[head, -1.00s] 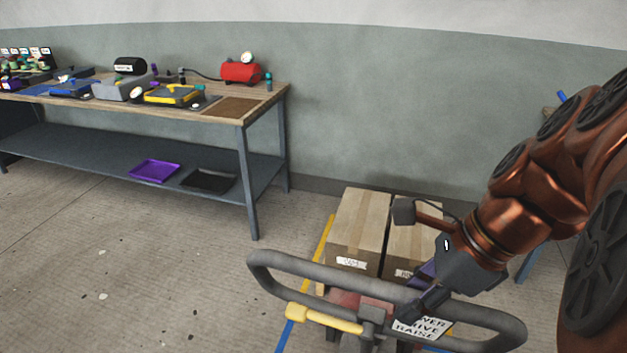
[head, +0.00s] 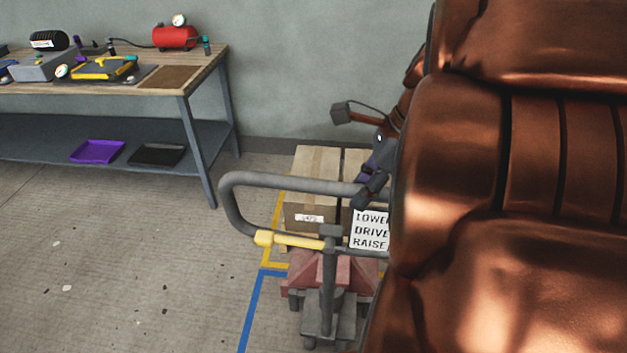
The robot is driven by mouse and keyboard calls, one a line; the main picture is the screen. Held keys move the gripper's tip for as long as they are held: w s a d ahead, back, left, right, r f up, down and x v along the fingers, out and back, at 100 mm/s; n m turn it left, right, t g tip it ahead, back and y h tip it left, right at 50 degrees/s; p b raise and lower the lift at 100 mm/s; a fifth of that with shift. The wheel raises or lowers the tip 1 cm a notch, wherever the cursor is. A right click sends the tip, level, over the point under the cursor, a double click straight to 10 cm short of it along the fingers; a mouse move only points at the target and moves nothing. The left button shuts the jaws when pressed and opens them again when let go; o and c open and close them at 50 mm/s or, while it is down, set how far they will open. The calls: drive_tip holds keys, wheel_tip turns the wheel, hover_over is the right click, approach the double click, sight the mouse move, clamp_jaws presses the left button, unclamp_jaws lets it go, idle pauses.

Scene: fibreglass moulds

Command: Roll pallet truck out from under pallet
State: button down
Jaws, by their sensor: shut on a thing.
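The pallet truck (head: 330,285) stands at the lower middle of the head view. Its grey loop handle (head: 236,203) faces me, with a yellow lever (head: 290,240) and a sign (head: 370,230) reading LOWER, DRIVE, RAISE. My gripper (head: 368,188) is shut on the top bar of the handle. My copper arm hides the right part of the handle. Cardboard boxes (head: 310,180) stand behind the truck. The pallet and the forks are mostly hidden, so I cannot tell how far the forks reach under it.
Yellow and blue floor lines (head: 253,305) run beside the truck. A workbench (head: 185,85) with tools, a red tank (head: 175,37) and a lower shelf with a purple tray (head: 97,151) stands at the left. My arm blocks the right side.

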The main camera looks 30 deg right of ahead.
drive_tip(key=c, duration=1.2)
unclamp_jaws()
drive_tip(key=shift+w+f, duration=0.1)
drive_tip(key=shift+f, duration=0.15)
drive_tip(key=o, duration=0.4)
drive_tip(key=shift+r, duration=0.1)
drive_tip(key=a+p+v, duration=0.2)
drive_tip(key=p+v, duration=0.2)
drive_tip(key=v, duration=0.6)
drive_tip(key=a+r+p+v, duration=0.1)
drive_tip(key=p+v, duration=0.4)
drive_tip(key=v, duration=0.5)
drive_tip(key=shift+s+a+r, duration=0.3)
drive_tip(key=shift+s+a, duration=0.15)
drive_tip(key=shift+f, duration=0.1)
